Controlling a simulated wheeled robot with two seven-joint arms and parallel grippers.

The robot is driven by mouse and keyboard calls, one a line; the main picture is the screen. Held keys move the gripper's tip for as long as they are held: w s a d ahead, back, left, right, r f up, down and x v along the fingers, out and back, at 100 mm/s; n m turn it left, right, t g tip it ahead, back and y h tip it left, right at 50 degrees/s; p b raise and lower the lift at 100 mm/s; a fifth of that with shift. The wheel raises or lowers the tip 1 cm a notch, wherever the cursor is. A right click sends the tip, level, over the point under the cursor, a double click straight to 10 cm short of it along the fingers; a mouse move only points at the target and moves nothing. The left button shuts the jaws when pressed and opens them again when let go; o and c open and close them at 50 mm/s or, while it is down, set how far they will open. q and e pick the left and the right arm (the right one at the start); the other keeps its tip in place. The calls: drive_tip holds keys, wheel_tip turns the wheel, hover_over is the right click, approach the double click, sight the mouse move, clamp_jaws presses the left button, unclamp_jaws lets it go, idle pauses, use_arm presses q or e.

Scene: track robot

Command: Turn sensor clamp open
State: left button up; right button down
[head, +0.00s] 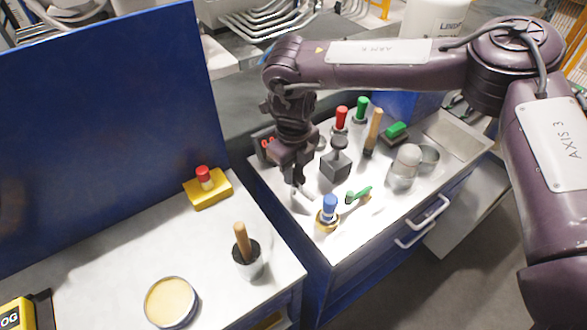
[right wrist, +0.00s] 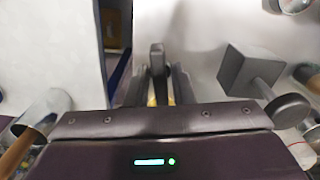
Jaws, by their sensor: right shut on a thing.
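My right gripper (head: 298,187) points down at the left part of the white bench top. In the right wrist view its two fingers (right wrist: 157,88) are closed on a narrow dark grey upright piece (right wrist: 157,58). This piece looks like the handle of the sensor clamp, but its lower part is hidden by the fingers and wrist. I cannot tell how far it is turned. A grey block with a round knob (head: 335,166) stands just right of the gripper and apart from it; it also shows in the right wrist view (right wrist: 247,72). My left gripper is out of view.
A blue-topped item (head: 329,207) and a green-handled tool (head: 360,194) lie close to the gripper's right. Red and green-topped items (head: 341,117) and a metal cup (head: 429,157) stand farther back. The left bench holds a yellow block (head: 208,190), a pot (head: 249,265) and a round tin (head: 170,302).

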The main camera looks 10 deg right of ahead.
drive_tip(key=n, duration=0.7)
drive_tip(key=shift+n, duration=0.3)
drive_tip(key=n, duration=0.4)
drive_tip(key=shift+w+r, duration=0.1)
drive_tip(key=shift+n, duration=2)
drive_tip(key=c, duration=1.2)
unclamp_jaws()
drive_tip(key=shift+c, duration=0.2)
